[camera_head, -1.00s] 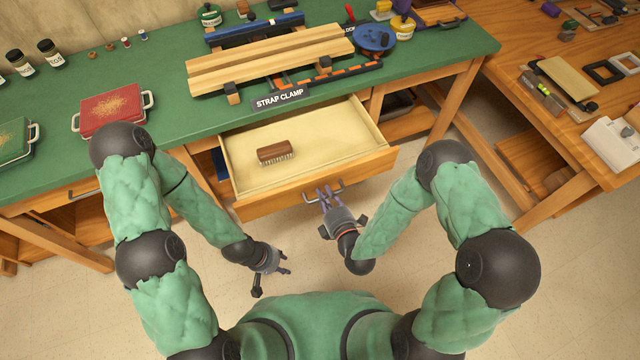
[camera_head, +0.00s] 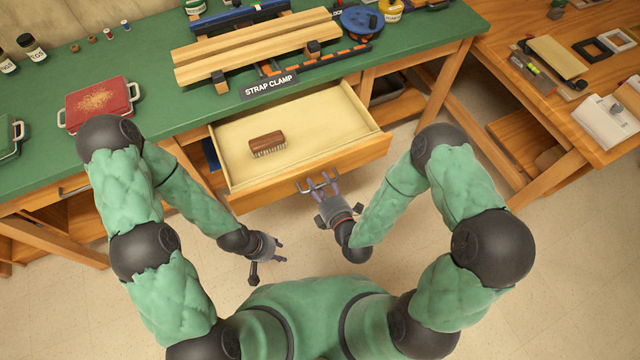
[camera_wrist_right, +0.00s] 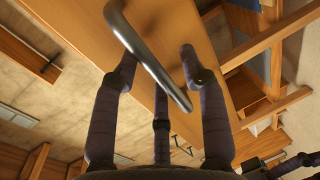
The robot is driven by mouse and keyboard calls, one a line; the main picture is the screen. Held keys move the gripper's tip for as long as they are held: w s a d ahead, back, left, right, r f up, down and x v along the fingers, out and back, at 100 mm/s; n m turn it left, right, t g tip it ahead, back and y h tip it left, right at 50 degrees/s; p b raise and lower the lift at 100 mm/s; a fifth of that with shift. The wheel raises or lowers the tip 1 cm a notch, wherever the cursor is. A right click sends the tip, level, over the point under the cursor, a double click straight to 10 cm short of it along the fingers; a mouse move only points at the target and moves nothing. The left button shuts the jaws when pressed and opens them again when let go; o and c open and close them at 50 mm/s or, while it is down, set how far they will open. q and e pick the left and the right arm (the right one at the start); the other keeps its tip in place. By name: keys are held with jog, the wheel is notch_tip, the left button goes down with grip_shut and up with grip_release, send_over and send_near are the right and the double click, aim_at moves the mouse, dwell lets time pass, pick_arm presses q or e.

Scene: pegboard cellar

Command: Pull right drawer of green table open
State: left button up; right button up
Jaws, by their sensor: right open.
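The right drawer (camera_head: 345,168) of the green table (camera_head: 160,110) stands pulled well out, its pale inside showing. A brown brush (camera_head: 267,144) lies in it. My right gripper (camera_head: 318,182) is open at the metal handle on the drawer front. In the right wrist view the bar handle (camera_wrist_right: 150,55) crosses between my spread fingers (camera_wrist_right: 158,80), which are not closed on it; whether any finger touches it I cannot tell. My left gripper (camera_head: 270,260) hangs empty over the floor in front of the drawer, with its fingers apart.
A wooden bench (camera_head: 575,115) stands at the right. The floor (camera_head: 430,310) between me and the tables is clear.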

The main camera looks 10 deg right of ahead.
jog(key=v, duration=0.7)
jog(key=shift+s, duration=0.25)
jog(key=shift+w+d+f, duration=0.1)
notch_tip(320, 180, down, 9)
jog(key=d+m+g+p, duration=0.1)
jog(key=m+g, duration=0.7)
jog(key=m, duration=0.3)
jog(key=s+f+m+g+p, duration=0.1)
jog(key=s+m+g, duration=0.5)
jog(key=m, duration=0.7)
jog(key=shift+s+d+f+h, duration=0.4)
jog(key=shift+s+f, duration=0.3)
jog(key=shift+s, duration=0.55)
